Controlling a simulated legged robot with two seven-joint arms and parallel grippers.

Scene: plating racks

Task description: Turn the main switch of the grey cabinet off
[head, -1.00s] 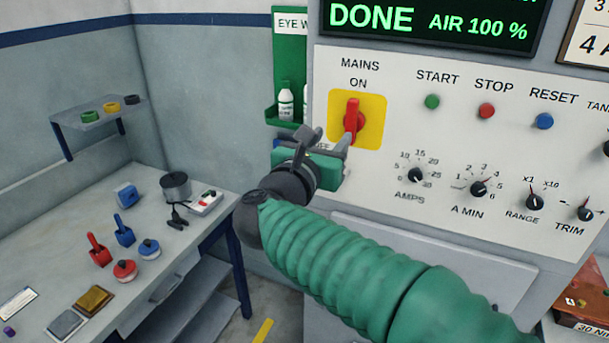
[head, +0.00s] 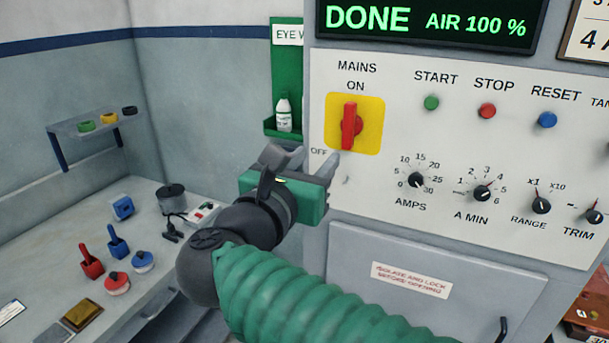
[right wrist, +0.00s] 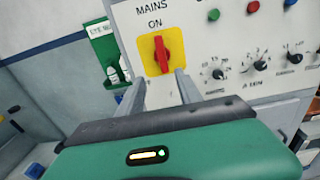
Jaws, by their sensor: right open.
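The main switch (head: 349,126) is a red handle on a yellow plate (head: 371,108) on the grey cabinet's white panel (head: 400,140). Its handle stands upright, towards the ON mark above it; OFF is printed to the lower left. The switch also shows in the right wrist view (right wrist: 161,54). My right gripper (head: 315,159) is open and empty, below and left of the switch, apart from it. In the right wrist view its two fingers (right wrist: 160,82) point up at the panel, with the handle above and between them. My left gripper is out of view.
START, STOP and RESET buttons (head: 487,111) and several black knobs (head: 482,193) sit right of the switch. A green eye-wash holder (head: 284,75) hangs to the left. A workbench (head: 40,250) with small items stands at the lower left.

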